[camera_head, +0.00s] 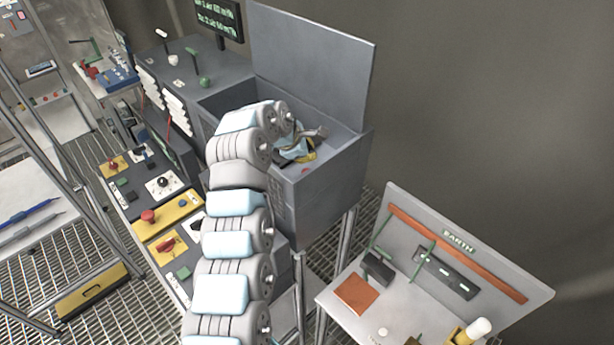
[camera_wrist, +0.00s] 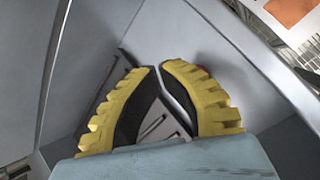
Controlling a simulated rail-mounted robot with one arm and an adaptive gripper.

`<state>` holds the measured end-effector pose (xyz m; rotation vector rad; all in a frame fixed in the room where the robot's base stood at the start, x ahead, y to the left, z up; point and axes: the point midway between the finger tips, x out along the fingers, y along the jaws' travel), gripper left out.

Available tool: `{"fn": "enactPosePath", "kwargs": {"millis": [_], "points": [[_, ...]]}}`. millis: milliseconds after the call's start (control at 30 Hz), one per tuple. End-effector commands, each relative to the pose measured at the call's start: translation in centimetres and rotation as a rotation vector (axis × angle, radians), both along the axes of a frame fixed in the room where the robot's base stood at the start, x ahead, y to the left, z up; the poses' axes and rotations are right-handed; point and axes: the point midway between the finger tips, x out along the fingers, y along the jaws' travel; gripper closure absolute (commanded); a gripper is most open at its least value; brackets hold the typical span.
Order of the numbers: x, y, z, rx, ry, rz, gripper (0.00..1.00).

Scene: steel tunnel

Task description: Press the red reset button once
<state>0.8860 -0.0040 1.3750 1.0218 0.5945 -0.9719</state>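My gripper (camera_head: 300,150) is inside the open grey box, at the end of my arm. In the head view a red mushroom button (camera_head: 148,216) stands on a yellow plate of the console, left of my arm. My gripper is well apart from that button.
Other red controls (camera_head: 113,167) (camera_head: 166,244) sit on the same console. The grey box has a raised lid (camera_head: 315,60) and tall walls around my gripper. Metal railings rise at the left.

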Motion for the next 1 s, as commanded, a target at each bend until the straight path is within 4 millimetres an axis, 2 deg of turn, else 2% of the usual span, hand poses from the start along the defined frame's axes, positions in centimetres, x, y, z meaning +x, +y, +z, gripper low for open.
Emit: {"fn": "enactPosePath", "kwargs": {"millis": [100, 300, 567, 600, 633, 1000], "points": [[0.0, 0.0, -1.6, -0.003, 0.003, 0.001, 1.0], [0.0, 0.1, -2.6, 0.0, 0.003, 0.001, 1.0], [0.0, 0.1, -2.7, 0.0, 0.002, 0.0, 1.0], [0.0, 0.1, -2.7, 0.0, 0.003, 0.001, 0.97], [0.0, 0.1, -2.7, 0.0, 0.002, 0.0, 1.0], [0.0, 0.1, -2.7, 0.0, 0.003, 0.001, 1.0]]}}
